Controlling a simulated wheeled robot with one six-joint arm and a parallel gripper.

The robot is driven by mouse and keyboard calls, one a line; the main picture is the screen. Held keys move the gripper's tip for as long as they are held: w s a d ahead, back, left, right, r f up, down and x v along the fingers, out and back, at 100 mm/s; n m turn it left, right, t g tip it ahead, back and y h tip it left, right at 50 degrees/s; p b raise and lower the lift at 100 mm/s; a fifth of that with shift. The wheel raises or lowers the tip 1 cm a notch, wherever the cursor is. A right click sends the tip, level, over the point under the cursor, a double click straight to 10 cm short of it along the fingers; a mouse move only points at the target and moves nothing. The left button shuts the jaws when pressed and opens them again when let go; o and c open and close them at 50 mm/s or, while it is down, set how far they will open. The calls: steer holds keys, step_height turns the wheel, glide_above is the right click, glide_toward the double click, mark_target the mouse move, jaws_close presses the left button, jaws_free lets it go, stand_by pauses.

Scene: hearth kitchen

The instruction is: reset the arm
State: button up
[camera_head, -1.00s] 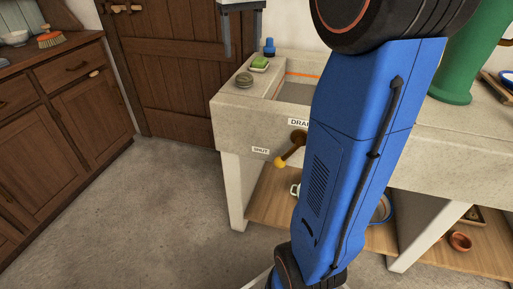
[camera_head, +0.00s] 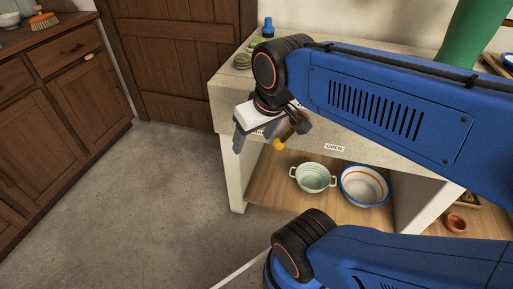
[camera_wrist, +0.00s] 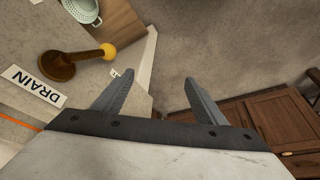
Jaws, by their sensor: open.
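My blue arm stretches across the right of the head view and bends back toward the counter. My gripper (camera_head: 272,132) is in front of the stone counter's left front corner, tilted downward. In the wrist view my gripper's (camera_wrist: 158,100) two grey fingers are spread apart with nothing between them. A brown lever with a yellow knob (camera_head: 279,144) is on the counter front close beside the gripper in the head view. It also shows at upper left in the wrist view (camera_wrist: 108,51), apart from the fingers.
The stone counter (camera_head: 228,95) has a wooden lower shelf with a pale green colander (camera_head: 313,177) and a blue-rimmed bowl (camera_head: 365,186). A green cylindrical object (camera_head: 474,32) stands on top. Wooden cabinets (camera_head: 62,92) line the left. The floor (camera_head: 165,190) between is clear.

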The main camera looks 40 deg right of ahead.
steer(key=shift+s+a+f, duration=0.1)
steer(key=shift+s+f, duration=0.35)
steer(key=shift+f, duration=0.15)
steer(key=shift+s+a+f, duration=0.1)
steer(key=shift+s+f, duration=0.3)
steer(key=shift+f, duration=0.2)
stand_by(0.5)
